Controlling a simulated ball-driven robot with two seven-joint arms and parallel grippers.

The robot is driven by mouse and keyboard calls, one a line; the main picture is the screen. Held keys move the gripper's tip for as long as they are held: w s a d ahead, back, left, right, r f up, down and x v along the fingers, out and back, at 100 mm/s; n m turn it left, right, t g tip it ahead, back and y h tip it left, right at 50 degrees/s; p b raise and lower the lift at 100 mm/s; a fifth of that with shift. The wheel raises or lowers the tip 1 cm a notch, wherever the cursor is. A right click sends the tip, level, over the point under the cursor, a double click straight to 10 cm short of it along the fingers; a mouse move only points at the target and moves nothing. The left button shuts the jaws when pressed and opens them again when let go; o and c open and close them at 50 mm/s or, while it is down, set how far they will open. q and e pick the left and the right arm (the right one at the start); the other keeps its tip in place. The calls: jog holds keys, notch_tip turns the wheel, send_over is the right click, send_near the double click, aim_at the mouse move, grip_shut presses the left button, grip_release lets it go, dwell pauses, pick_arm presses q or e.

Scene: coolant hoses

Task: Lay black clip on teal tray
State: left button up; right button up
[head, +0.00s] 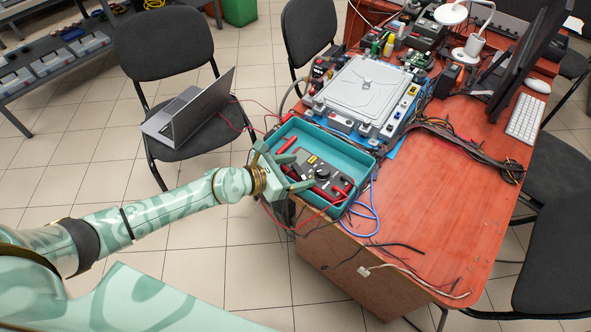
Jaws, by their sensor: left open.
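The teal tray (350,155) sits on the left edge of the reddish wooden table. It holds a dark multimeter (316,172) with red and black leads and red pieces. My left gripper (301,171) is open at the tray's near left side, its fingers over the tray's edge and partly covering the contents. I see nothing clearly held between the fingers. I cannot make out a black clip for certain among the small dark parts in and around the tray. My right gripper is not in view.
A white-lidded device (362,92) stands behind the tray among cables and tools. Loose wires (420,281) lie at the table's front. The table's middle right (450,205) is clear. A laptop (190,110) rests on a chair at left. A keyboard (524,118) lies at right.

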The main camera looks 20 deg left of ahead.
pick_arm(q)
jog(key=shift+r, duration=0.35)
jog(key=p+v, duration=0.1)
jog(key=v, duration=1.1)
